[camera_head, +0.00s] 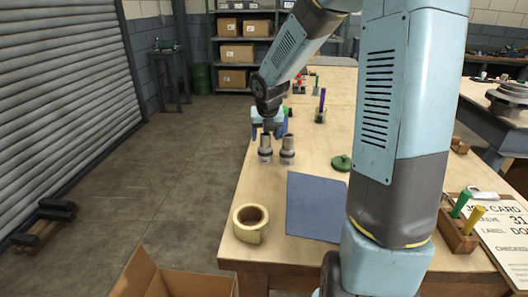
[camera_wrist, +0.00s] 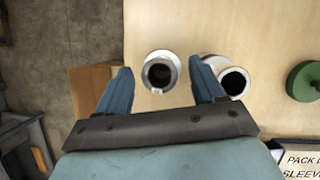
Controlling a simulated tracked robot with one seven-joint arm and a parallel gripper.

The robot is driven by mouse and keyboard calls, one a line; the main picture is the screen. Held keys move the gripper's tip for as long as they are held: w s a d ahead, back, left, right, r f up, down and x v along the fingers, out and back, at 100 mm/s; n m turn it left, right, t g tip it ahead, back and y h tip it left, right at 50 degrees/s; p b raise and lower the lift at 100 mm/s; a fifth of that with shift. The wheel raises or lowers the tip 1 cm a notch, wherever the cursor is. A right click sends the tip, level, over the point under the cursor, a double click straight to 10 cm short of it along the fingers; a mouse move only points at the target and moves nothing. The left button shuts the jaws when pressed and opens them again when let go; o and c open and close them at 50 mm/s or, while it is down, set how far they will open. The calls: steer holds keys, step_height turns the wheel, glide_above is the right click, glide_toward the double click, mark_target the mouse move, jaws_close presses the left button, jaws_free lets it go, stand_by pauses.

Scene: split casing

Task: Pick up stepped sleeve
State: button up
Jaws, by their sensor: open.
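Two grey metallic stepped sleeves stand upright side by side near the table's left edge, a left one (camera_head: 265,150) and a right one (camera_head: 288,151). In the wrist view, the left sleeve (camera_wrist: 162,72) shows its dark bore between the fingers of my gripper (camera_wrist: 160,66). The right sleeve (camera_wrist: 229,80) lies just outside the right finger, which hides part of it. In the head view, my gripper (camera_head: 267,132) points down over the left sleeve, its fingers open and empty. I cannot tell the exact height gap.
A tape roll (camera_head: 250,223) and a blue mat (camera_head: 313,206) lie nearer. A green round-knobbed piece (camera_head: 341,162) is to the right. An open cardboard box (camera_head: 150,284) is below the table's near-left corner.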

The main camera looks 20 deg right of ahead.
steer(key=shift+x, duration=1.1)
jaws_close()
steer(key=shift+w, duration=0.1)
stand_by(0.6)
